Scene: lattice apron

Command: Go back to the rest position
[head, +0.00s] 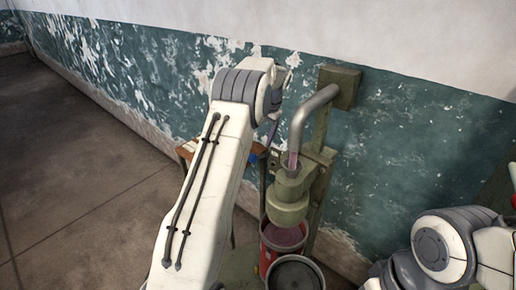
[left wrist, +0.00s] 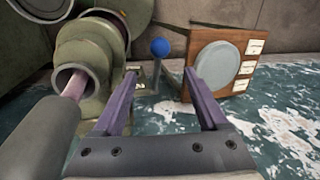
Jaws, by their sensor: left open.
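My left arm reaches up the middle of the head view, and its gripper (head: 272,134) is mostly hidden behind the wrist, beside a green machine (head: 290,198). In the left wrist view the two purple fingers of my left gripper (left wrist: 160,74) are spread apart with nothing between them. A blue ball knob (left wrist: 159,47) on a lever shows just beyond the fingertips; I cannot tell the exact gap. Part of my right arm shows at the lower right of the head view. Its gripper is out of view.
A bent grey pipe (head: 309,122) runs down into the machine, close to the right of my left wrist. A reddish bucket (head: 265,262) and a dark-rimmed bucket (head: 295,262) stand below. A wooden panel with a grey disc (left wrist: 216,67) is beyond the gripper. Floor at left is clear.

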